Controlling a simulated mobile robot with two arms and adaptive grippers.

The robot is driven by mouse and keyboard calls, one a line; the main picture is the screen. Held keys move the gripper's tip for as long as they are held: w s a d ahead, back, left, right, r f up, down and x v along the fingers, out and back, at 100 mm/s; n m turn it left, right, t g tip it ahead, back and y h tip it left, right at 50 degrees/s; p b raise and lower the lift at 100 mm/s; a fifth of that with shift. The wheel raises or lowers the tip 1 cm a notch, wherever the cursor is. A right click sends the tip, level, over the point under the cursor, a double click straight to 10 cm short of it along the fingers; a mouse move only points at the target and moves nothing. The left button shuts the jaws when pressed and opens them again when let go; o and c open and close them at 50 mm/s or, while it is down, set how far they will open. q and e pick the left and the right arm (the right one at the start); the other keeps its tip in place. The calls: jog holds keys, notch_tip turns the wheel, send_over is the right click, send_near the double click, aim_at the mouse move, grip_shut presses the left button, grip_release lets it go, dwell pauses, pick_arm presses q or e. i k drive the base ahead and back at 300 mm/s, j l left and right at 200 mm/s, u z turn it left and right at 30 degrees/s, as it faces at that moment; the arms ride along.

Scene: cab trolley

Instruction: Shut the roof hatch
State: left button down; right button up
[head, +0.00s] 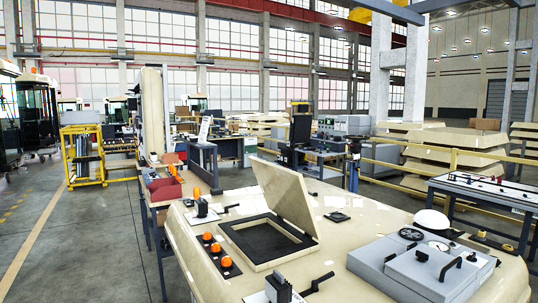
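The roof hatch lid (284,193) is a cream panel. It stands raised and leans back to the left over the opening, its lower edge at the right side of the hatch frame (262,265). The square frame is open, with a dark interior (266,238). It sits in the cream cab roof (365,222). Nothing is seen touching the lid. Neither of my grippers is in view.
Orange beacons (207,236) stand left of the hatch. Black fittings with levers stand behind it (202,207) and in front (278,287). A grey unit (412,272) and white dome (432,219) are at right. Grey floor (95,240) is open at left.

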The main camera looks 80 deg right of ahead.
aim_at(284, 190)
jog(key=i+l+z, duration=0.1)
jog(key=i+z, duration=0.65)
jog(key=z, duration=0.15)
jog(key=i+j+z, duration=0.25)
jog(key=z, duration=0.25)
jog(key=i, duration=0.1)
